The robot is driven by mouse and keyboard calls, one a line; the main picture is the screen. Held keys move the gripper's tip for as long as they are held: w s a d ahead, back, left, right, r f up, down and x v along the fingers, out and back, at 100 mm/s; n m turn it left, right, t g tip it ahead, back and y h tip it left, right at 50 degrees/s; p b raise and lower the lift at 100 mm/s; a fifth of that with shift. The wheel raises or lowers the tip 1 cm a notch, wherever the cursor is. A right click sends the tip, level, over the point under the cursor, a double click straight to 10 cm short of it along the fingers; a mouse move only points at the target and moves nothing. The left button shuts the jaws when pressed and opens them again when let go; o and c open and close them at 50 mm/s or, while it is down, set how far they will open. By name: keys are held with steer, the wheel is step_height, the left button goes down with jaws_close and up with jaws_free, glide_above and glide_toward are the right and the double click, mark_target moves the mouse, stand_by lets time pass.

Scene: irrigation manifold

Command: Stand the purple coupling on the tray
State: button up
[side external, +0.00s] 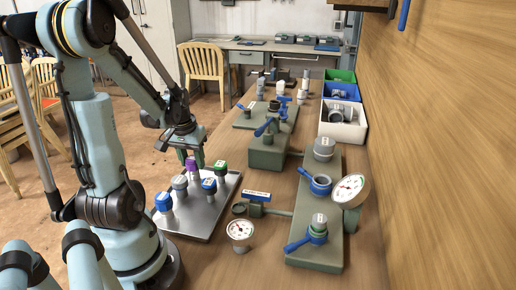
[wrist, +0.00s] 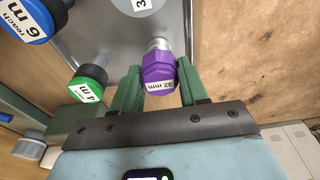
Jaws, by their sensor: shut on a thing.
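The purple coupling (wrist: 158,72), labelled "32 mm" with a silver end, is between the green fingers of my gripper (wrist: 158,66) in the wrist view. My gripper is shut on it. In the side view the purple coupling (side external: 192,166) shows below my gripper (side external: 187,154), at the far left part of the metal tray (side external: 228,198). In the wrist view its silver end points toward the tray (wrist: 100,38), close to the tray's edge. I cannot tell whether its lower end touches the tray.
The tray's front right is bare. A gauge (side external: 240,230) and valve assemblies (side external: 317,230) stand right of it.

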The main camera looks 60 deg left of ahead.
mark_target(189, 161)
steer(key=o, duration=1.2)
steer(key=shift+f, duration=0.1)
steer(key=shift+c, duration=0.2)
step_height(189, 161, up, 12)
steer(key=s+d, duration=0.1)
steer(key=w+d+f+m+t, duration=0.1)
steer(key=w+d+m+t, duration=0.2)
steer(key=d, duration=0.9)
steer(key=w+d+f+m+t+h, duration=0.1)
steer(key=w+d+m+t, duration=0.2)
steer(key=d, duration=1)
steer(key=w+m, duration=0.3)
steer(key=w, duration=0.1)
steer(key=shift+a, duration=0.1)
